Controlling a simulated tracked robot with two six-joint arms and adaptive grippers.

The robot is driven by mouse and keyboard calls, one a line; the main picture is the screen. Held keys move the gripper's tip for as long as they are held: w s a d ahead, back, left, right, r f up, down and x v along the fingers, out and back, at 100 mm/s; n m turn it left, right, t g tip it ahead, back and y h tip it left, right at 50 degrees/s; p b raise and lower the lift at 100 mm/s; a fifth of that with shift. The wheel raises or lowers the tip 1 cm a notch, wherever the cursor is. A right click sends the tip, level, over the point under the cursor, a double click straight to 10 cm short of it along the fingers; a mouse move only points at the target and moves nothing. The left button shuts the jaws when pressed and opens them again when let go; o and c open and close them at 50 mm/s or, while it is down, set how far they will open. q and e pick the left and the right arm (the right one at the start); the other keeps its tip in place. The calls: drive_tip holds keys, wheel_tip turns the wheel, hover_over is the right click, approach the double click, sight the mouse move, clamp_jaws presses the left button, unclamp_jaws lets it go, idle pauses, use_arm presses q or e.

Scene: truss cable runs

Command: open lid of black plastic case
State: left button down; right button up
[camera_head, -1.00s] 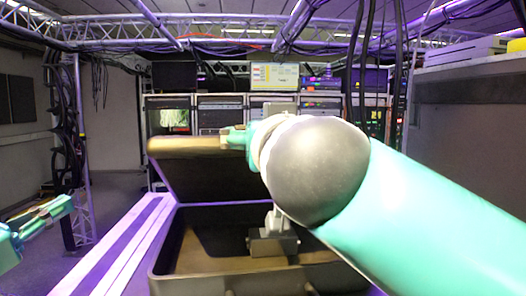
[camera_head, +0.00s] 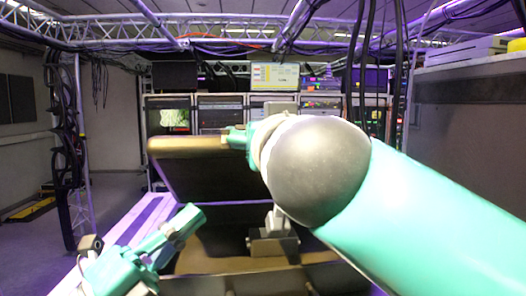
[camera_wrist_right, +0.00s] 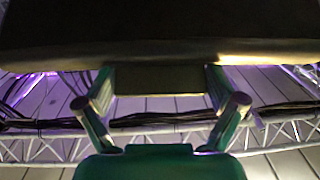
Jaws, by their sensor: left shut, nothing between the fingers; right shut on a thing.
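The black plastic case stands in the middle of the head view, its lid (camera_head: 190,175) raised steeply behind the open base (camera_head: 220,240). The lid's free edge is at the top. My right gripper (camera_head: 232,137) is at that edge, partly hidden by my right arm. In the right wrist view the right gripper (camera_wrist_right: 160,82) is shut on a dark tab at the lid's edge; the dark lid (camera_wrist_right: 160,45) fills the top. My left gripper (camera_head: 197,214) is shut and empty, in front of the case's left side. My right arm covers the right of the lid.
A pale bench or rail (camera_head: 135,218) runs along the case's left side. Equipment racks (camera_head: 220,113) with monitors stand behind. Black cables (camera_head: 362,60) hang at the upper right. A truss upright (camera_head: 82,150) stands at the left, with open floor near it.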

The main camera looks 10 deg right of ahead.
use_arm(q)
drive_tip(key=s+d+m+h, duration=0.2)
drive_tip(key=d+m, duration=0.2)
drive_tip(key=m, duration=0.2)
drive_tip(key=a+r+x, duration=0.1)
drive_tip(key=x, duration=1.1)
drive_tip(key=shift+w+g, duration=0.4)
drive_tip(key=shift+w, duration=0.15)
drive_tip(key=shift+r, duration=0.2)
